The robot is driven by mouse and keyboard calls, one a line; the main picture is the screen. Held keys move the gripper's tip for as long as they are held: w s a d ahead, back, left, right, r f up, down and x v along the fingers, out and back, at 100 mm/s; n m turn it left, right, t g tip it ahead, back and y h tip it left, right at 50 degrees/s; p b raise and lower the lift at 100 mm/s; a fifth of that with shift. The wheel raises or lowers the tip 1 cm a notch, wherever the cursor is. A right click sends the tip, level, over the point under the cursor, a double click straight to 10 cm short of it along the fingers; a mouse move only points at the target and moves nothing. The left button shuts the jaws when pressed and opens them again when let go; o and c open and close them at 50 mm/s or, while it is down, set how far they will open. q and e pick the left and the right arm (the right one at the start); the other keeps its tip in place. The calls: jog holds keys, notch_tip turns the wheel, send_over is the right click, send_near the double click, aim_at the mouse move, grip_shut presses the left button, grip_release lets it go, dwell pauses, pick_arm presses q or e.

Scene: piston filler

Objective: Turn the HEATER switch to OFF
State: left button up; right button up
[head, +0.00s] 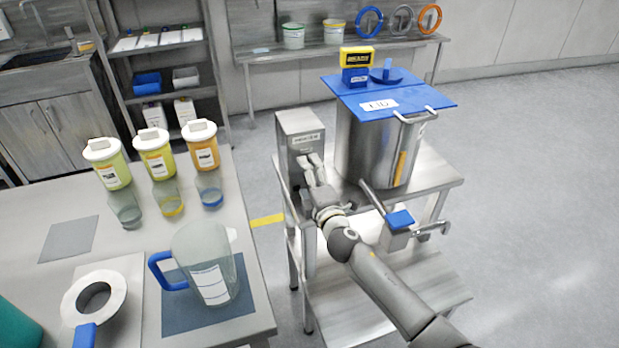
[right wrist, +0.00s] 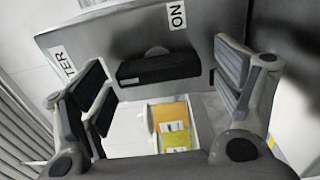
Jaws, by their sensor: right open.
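The heater box (head: 298,130) is a grey metal box with a white label, standing on the steel cart left of the hopper. In the right wrist view its panel (right wrist: 215,22) carries an ON label (right wrist: 177,15) and a partly visible label ending in "TER" (right wrist: 62,60). A black bar-shaped switch knob (right wrist: 158,67) lies across the picture below ON; which position it points to I cannot tell. My right gripper (head: 313,170) is at the box front, open, its fingers on either side of the knob, apparently without gripping it. The OFF label is not visible. My left gripper is out of view.
The steel hopper (head: 365,150) with a blue lid (head: 415,92) stands right beside the box. A blue-handled part (head: 399,219) sticks out at the cart's front. The table (head: 130,245) at left holds jars and a clear pitcher (head: 212,262). Floor at right is free.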

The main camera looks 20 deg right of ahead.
jog(key=shift+s, duration=0.1)
jog(key=s, duration=1.2)
jog(key=shift+d, duration=0.25)
